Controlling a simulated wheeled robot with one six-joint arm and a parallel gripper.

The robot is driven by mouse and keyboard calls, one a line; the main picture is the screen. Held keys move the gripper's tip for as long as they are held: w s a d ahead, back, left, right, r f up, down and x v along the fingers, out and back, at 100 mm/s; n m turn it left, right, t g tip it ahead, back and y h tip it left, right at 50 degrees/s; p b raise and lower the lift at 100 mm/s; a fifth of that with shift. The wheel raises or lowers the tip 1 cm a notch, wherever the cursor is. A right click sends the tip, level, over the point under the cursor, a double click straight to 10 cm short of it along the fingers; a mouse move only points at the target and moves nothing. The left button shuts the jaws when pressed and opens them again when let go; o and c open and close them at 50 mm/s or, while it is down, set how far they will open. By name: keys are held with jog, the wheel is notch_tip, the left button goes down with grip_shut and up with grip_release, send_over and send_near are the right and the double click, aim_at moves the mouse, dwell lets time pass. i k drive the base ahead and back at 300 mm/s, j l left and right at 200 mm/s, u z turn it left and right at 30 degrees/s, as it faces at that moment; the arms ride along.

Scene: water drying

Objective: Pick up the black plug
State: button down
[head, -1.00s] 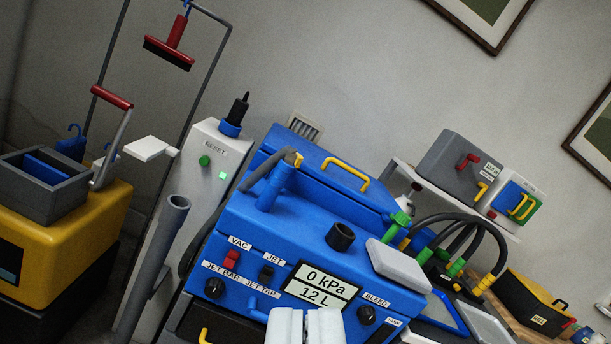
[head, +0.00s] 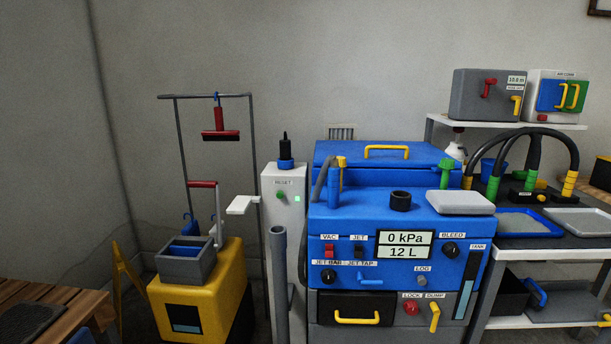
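A black, pointed plug-like piece (head: 285,147) stands upright in a blue collar (head: 286,165) on top of the grey post (head: 283,205). A short black cylinder (head: 400,201) with a dark hollow top sits on the blue machine (head: 440,225). I cannot tell for certain which of the two is the black plug. My gripper does not show in this view. Nothing hides either black piece.
A white lever (head: 242,204) sticks out left of the post. A grey upright tube (head: 279,260) stands before it. A yellow cart (head: 225,290) is at left. A grey block (head: 460,202) and a blue hose fitting (head: 334,190) flank the short cylinder. Shelves (head: 600,248) stand at right.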

aim_at(284, 145)
jog(key=i+l, duration=0.15)
jog(key=i, duration=0.6)
jog(key=i+l, duration=0.2)
jog(key=i, duration=0.55)
jog(key=i+l+z, duration=0.1)
jog(key=i, duration=0.6)
